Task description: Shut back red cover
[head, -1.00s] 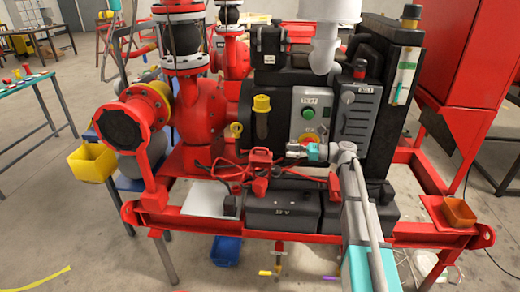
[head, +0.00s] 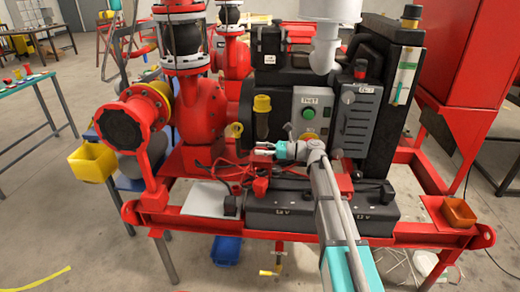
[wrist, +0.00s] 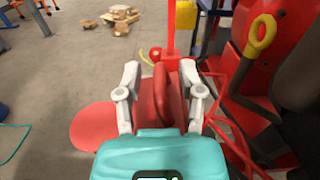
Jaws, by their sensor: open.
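In the wrist view a raised red cover (wrist: 168,98) stands between the two fingers of my gripper (wrist: 160,75). The fingers are apart, one on each side of it, and I cannot tell whether either touches it. In the head view my gripper (head: 260,150) points left above the black batteries (head: 285,212). It hides most of the raised red part there. A red piece (head: 261,186) shows just below it at the battery top. Another red cover (head: 342,183) is partly hidden behind my arm.
Red cables (head: 222,172) run left of the batteries and show on the right of the wrist view. The red skid frame (head: 400,230) runs along the front.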

